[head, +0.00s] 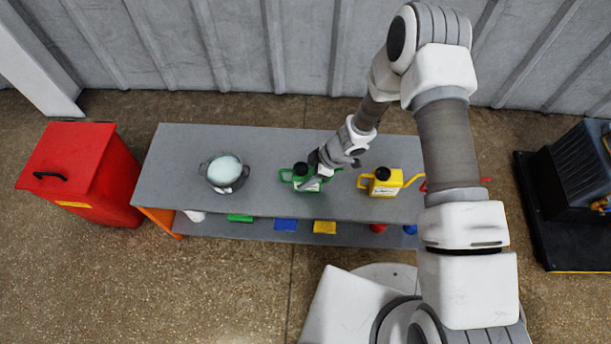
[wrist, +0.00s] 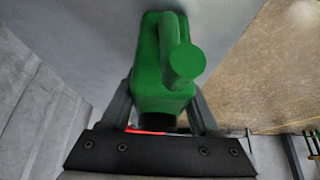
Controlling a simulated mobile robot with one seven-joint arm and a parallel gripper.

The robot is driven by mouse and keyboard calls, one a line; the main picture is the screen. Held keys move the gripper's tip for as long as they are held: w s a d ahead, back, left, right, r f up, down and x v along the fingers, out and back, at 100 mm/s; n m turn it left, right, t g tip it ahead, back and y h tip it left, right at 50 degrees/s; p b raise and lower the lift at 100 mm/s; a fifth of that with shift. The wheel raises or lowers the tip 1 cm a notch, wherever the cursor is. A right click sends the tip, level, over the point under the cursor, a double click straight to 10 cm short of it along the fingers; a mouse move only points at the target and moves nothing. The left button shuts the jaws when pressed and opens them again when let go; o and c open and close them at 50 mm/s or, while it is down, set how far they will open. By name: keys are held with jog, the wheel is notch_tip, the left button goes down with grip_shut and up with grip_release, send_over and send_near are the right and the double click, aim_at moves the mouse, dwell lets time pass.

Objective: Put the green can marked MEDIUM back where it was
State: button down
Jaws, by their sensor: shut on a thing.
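The green can (head: 301,173) is at the middle of the grey bench top (head: 200,145) in the head view, with its handle to the left. A pale label shows on its front, too small to read. My gripper (head: 316,165) is shut on the green can. In the wrist view the green can (wrist: 163,65) lies between the two fingers of my gripper (wrist: 165,118). Whether the can touches the bench top is hard to tell.
A yellow can (head: 381,187) stands right of the green can, and a grey pot (head: 226,184) stands left. A red thing shows partly behind my arm. A lower shelf (head: 262,232) holds small coloured items. A red bin (head: 80,175) stands left of the bench.

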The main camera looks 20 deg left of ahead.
jog(key=shift+f, duration=0.1)
jog(key=shift+c, duration=0.6)
grip_release()
jog(key=shift+r, duration=0.2)
jog(key=p+v, duration=0.4)
jog(key=v, duration=0.7)
jog(key=shift+d+r+p, duration=0.2)
jog(key=shift+r+p, duration=0.1)
jog(key=shift+r, duration=0.05)
